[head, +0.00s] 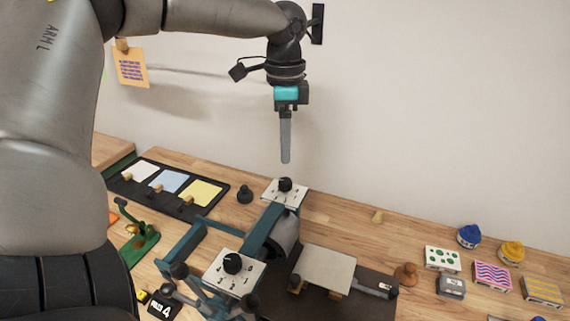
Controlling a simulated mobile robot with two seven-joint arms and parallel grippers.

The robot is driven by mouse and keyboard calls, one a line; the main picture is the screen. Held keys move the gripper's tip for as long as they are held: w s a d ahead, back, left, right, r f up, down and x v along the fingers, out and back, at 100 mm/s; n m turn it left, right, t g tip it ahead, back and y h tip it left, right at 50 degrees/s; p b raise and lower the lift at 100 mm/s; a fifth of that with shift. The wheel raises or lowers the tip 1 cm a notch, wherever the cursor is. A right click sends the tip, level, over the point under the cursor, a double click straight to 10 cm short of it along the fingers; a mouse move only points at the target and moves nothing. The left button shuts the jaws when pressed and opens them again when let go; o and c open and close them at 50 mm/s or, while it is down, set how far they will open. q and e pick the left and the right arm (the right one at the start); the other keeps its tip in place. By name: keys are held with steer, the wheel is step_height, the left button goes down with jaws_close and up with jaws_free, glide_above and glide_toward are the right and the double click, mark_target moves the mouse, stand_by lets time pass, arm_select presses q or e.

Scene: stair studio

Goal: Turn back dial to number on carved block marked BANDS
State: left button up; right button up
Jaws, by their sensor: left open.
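The back dial (285,184) is a black knob on a white plate with small marks, at the back of a teal-framed press (262,232). A front dial (233,262) sits on a similar white plate nearer me. My left gripper (286,160) hangs pointing down just above the back dial, apart from it; its fingers are seen edge-on. At the right lie carved blocks with green dots (442,258), purple waves (492,274) and yellow stripes (543,291). I cannot read BANDS or a number on any. My right gripper is out of view.
A black tray with white, blue and yellow pads (201,192) lies at the left. Blue (468,236) and yellow (512,251) knobbed pieces stand at the right.

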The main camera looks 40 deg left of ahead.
arm_select(q)
step_height(320, 180, up, 6)
steer(key=shift+r, duration=0.15)
stand_by(0.6)
